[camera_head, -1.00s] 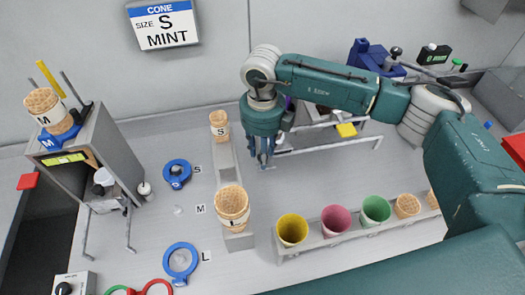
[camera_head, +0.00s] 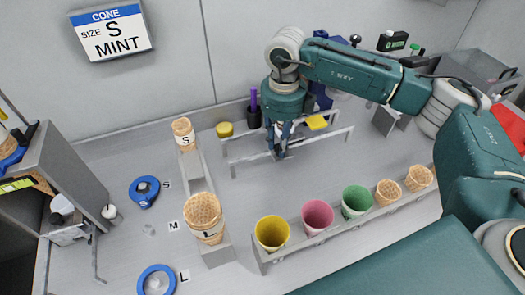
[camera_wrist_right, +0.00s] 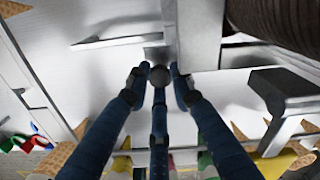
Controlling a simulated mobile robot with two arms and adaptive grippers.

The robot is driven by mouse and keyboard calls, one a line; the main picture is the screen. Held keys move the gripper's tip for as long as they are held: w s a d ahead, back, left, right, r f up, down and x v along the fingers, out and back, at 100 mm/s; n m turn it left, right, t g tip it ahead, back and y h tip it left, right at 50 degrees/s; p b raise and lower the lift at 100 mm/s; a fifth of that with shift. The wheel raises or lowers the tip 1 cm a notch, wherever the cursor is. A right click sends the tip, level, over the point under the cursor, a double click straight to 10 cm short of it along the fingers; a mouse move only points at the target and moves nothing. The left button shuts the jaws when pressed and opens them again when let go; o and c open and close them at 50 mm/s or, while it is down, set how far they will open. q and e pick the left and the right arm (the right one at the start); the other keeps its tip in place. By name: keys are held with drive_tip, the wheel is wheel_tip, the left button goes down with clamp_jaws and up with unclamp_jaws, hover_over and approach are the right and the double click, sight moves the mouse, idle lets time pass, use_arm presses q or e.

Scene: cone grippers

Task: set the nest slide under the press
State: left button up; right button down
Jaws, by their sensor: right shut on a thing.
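My right gripper (camera_head: 281,148) reaches down among the grey metal rails (camera_head: 285,143) at the back middle. In the right wrist view its blue fingers (camera_wrist_right: 158,78) are closed around a dark round knob (camera_wrist_right: 160,76), with pale metal just beyond it. I cannot tell whether the knob belongs to the nest slide. A blue device (camera_head: 324,88) stands behind my right arm and is partly hidden by it; I cannot tell whether it is the press. My left gripper is out of view.
A grey rail holds an S cone (camera_head: 183,133) and an L cone (camera_head: 205,218). A front rack holds yellow (camera_head: 271,232), pink (camera_head: 317,215) and green (camera_head: 356,200) cups and waffle cones. Blue rings (camera_head: 144,190) lie left. A grey stand (camera_head: 60,165) is at the left edge.

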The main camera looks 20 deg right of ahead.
drive_tip(key=shift+r, duration=0.1)
drive_tip(key=c, duration=1.5)
unclamp_jaws()
wheel_tip(320, 180, up, 12)
